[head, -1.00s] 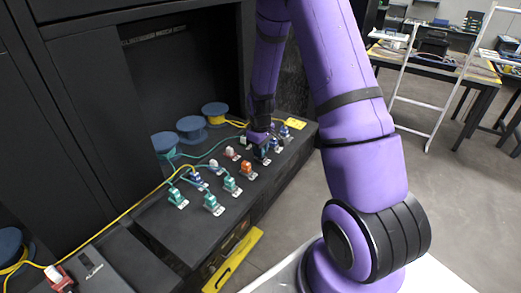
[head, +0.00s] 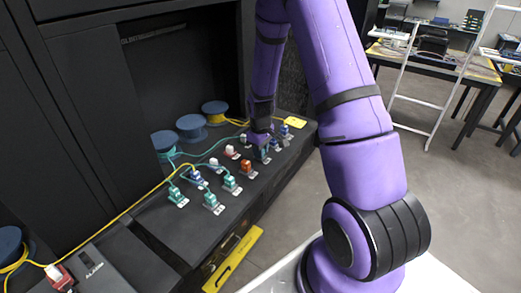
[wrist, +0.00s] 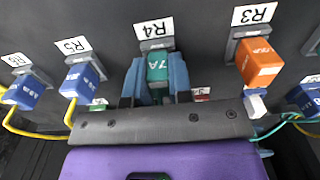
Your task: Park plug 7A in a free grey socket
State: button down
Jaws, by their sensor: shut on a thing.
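Plug 7A (wrist: 157,66) is a teal block with its label upside down in the wrist view. My gripper (wrist: 157,88) has its blue fingers shut on both sides of it. The plug's far end meets the grey socket (wrist: 156,44) under the R4 label, in line with it. I cannot tell how deep it sits. In the head view my gripper (head: 262,147) is over the back right part of the dark bench, and a bit of teal shows under it.
An orange plug (wrist: 258,62) sits in socket R3, right of my gripper. Blue plugs (wrist: 82,80) fill R5 and R6 (wrist: 25,92) on the left, with yellow cables. Several teal plugs (head: 212,200) and blue spools (head: 190,123) occupy the bench's left and back.

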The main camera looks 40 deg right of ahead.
jog(key=c, duration=0.9)
grip_release()
jog(key=shift+c, duration=0.2)
jog(key=shift+r, duration=0.15)
notch_tip(320, 180, up, 10)
jog(key=shift+r, duration=0.25)
